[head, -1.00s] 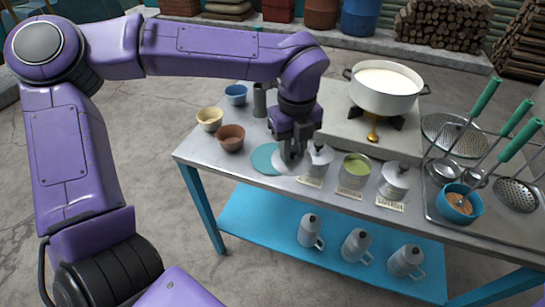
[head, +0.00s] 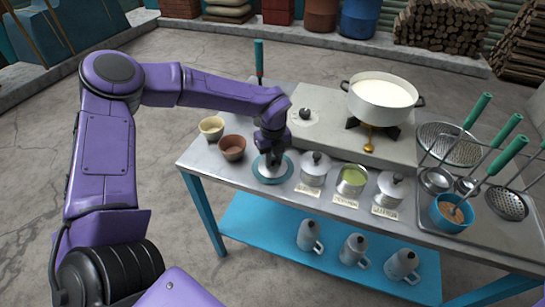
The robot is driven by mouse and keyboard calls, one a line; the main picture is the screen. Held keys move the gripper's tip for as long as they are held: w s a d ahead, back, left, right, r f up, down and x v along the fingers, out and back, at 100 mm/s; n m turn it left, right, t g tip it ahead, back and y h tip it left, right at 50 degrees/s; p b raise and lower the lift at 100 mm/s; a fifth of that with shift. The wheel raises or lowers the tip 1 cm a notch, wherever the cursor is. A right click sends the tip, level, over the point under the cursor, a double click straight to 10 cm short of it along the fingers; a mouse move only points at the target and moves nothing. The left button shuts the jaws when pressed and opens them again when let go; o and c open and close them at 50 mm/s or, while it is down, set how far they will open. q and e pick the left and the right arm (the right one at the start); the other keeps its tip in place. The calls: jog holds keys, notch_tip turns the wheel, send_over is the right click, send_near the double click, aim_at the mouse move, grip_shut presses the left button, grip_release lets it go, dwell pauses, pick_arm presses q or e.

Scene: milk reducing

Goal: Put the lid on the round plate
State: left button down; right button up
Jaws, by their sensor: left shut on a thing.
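The round plate (head: 288,173) is teal and lies flat near the left front of the metal table. The lid (head: 270,175) is pale grey metal and sits within the plate's outline, directly under my left gripper (head: 273,157). My left gripper points down and is shut on the lid's knob, which the fingers hide. I cannot tell whether the lid touches the plate. An open canister (head: 352,178) with green contents stands to the right, without a lid. My right gripper is not in view.
Lidded canisters (head: 314,167) (head: 390,188) stand either side of the open one. Two bowls (head: 211,127) (head: 232,147) are left of the plate. A white pot of milk (head: 383,92) sits on the stove behind. Ladles and strainers (head: 455,170) crowd the right.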

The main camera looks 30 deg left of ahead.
aim_at(273, 159)
pick_arm(q)
jog(key=shift+s, duration=0.1)
jog(key=c, duration=0.9)
grip_release()
jog(key=shift+f, duration=0.1)
notch_tip(273, 159, up, 12)
jog(key=b, duration=0.1)
jog(key=shift+r, duration=0.2)
jog(key=shift+d, duration=0.1)
